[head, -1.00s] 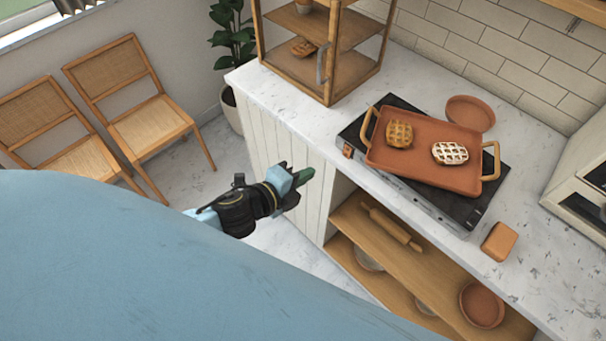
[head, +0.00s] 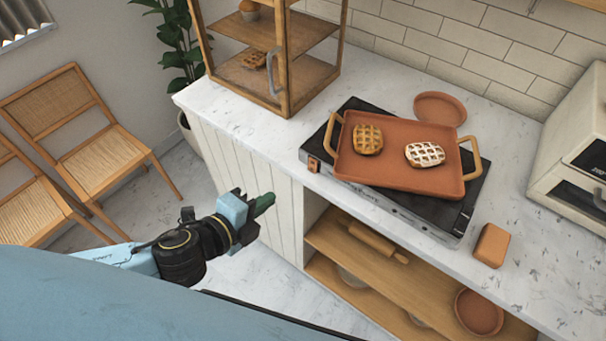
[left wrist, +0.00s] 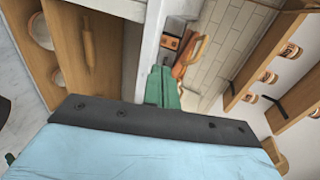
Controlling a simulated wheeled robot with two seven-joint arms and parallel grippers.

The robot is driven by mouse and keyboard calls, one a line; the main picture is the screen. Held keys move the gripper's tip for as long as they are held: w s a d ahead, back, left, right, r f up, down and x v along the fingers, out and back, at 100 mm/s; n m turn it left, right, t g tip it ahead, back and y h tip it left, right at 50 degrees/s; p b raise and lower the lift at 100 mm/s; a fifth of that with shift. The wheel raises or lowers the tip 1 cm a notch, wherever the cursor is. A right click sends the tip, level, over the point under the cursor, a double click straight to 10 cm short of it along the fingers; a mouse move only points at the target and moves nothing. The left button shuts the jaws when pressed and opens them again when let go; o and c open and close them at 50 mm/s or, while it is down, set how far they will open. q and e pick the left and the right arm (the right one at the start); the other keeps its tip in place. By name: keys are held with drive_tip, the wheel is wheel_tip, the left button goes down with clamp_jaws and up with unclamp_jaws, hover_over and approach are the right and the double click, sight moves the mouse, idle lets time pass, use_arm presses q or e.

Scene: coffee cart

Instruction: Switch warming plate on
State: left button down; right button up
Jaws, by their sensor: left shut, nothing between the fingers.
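The warming plate (head: 471,203) is a flat black slab with a grey front side on the marble counter. A small orange-brown switch (head: 314,164) sits at the left end of its front side. The switch also shows in the left wrist view (left wrist: 171,42), just beyond the fingertips. My right gripper is not in view.
A wooden display case (head: 275,65) stands left of the plate on the counter (head: 540,245). A terracotta plate (head: 440,108) lies behind the tray, an orange block (head: 492,245) to the right. Open shelves below hold a rolling pin (head: 375,240).

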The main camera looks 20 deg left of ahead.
use_arm(q)
approach(311, 170)
drive_tip(key=x, duration=0.4)
drive_tip(key=shift+w+d+f, duration=0.15)
drive_tip(key=shift+w+f, duration=0.05)
drive_tip(key=shift+w, duration=0.1)
drive_tip(key=shift+x, duration=0.8)
drive_tip(key=shift+r, duration=0.1)
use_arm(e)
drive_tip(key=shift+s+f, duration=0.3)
